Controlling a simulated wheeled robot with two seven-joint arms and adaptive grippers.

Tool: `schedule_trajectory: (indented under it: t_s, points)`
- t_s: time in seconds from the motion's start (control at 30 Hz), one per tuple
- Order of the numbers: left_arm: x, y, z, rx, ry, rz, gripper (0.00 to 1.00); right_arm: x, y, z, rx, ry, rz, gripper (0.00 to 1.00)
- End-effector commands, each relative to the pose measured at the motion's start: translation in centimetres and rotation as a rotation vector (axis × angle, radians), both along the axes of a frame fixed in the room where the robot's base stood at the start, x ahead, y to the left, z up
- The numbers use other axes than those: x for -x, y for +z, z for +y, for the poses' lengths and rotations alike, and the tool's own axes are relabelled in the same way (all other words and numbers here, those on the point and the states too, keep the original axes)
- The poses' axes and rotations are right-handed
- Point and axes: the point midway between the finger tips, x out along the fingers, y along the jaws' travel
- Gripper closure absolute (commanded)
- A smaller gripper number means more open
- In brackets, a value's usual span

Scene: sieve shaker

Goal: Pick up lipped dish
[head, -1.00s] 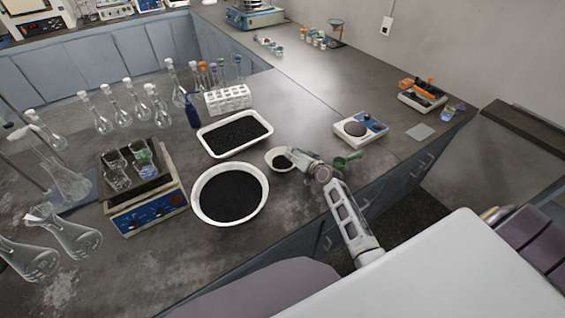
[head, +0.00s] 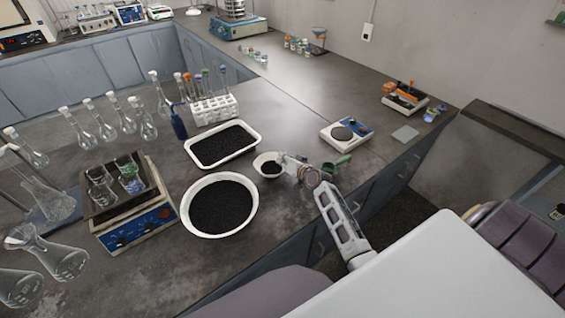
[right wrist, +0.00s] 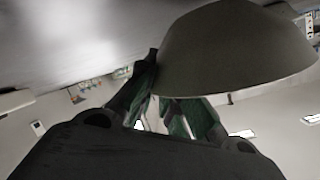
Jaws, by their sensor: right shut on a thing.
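The lipped dish is a small white bowl (head: 259,161) with dark grains inside, just right of the large round pan in the head view. My left gripper is out of view.
A large round pan (head: 187,222) and a rectangular tray (head: 190,152), both with black grains, stand left of the dish. A balance (head: 347,133) is behind.

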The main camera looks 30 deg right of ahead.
Motion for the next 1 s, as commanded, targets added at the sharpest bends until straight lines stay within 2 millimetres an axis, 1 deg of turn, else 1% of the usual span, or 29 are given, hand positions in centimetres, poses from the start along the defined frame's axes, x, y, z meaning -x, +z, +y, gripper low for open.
schedule_trajectory:
  t_s: [0.03,0.3,0.5,0.7,1.0]
  points:
    - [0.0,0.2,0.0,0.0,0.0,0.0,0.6,0.0,0.8,0.0,-0.001,-0.001,-0.003,1.0]
    - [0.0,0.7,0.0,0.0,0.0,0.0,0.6,-0.1,4.8,0.0,0.001,0.0,-0.005,1.0]
    - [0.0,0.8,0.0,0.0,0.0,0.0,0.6,-0.1,7.3,0.0,0.001,0.0,-0.005,1.0]
    - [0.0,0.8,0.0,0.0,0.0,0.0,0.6,0.0,8.5,0.0,0.0,-0.002,-0.002,1.0]
    - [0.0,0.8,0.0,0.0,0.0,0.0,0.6,0.0,8.6,0.0,-0.001,-0.001,-0.002,1.0]
